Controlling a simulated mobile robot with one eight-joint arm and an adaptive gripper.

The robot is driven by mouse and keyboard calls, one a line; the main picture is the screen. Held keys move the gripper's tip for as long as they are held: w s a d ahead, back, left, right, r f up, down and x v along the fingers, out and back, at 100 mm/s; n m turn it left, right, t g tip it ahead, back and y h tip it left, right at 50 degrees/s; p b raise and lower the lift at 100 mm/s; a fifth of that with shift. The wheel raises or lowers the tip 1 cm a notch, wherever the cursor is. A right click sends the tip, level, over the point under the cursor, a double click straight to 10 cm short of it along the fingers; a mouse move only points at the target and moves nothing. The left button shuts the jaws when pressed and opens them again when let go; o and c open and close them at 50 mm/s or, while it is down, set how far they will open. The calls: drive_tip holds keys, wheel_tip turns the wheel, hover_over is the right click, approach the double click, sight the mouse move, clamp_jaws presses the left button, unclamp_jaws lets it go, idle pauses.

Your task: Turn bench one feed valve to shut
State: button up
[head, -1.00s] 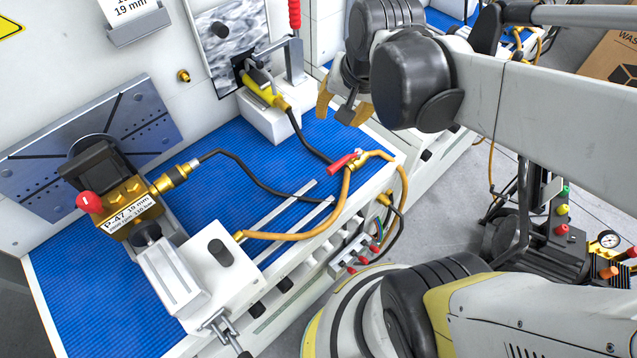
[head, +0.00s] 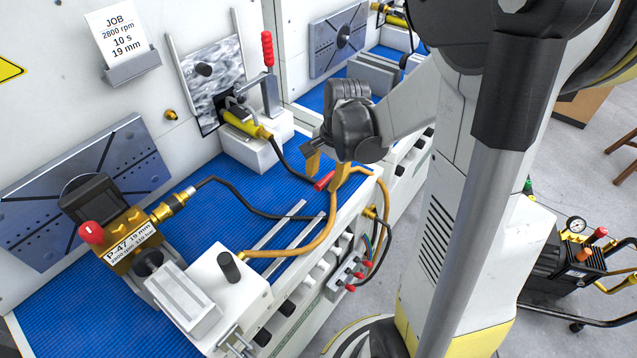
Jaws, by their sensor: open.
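The feed valve's red lever handle (head: 324,182) shows at the right front edge of the blue bench mat, where the orange hose (head: 325,236) and black hose meet. My gripper (head: 327,169), with yellow-tan fingertips, is just above and around the lever in the picture, pointing down. It is open. Whether a finger touches the lever I cannot tell. The valve body is mostly hidden behind the fingers and hose.
A brass block labelled P-47 (head: 130,240) with a red knob stands at left on the bench. A yellow connector (head: 240,124) sits in a white block behind, beside a red-handled clamp (head: 267,55). Hoses cross the blue mat (head: 215,190).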

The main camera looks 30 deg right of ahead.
drive_tip(key=shift+w+a+f, duration=0.1)
drive_tip(key=shift+w+f, duration=0.1)
drive_tip(key=shift+f, duration=0.9)
drive_tip(key=shift+c, duration=0.2)
clamp_jaws()
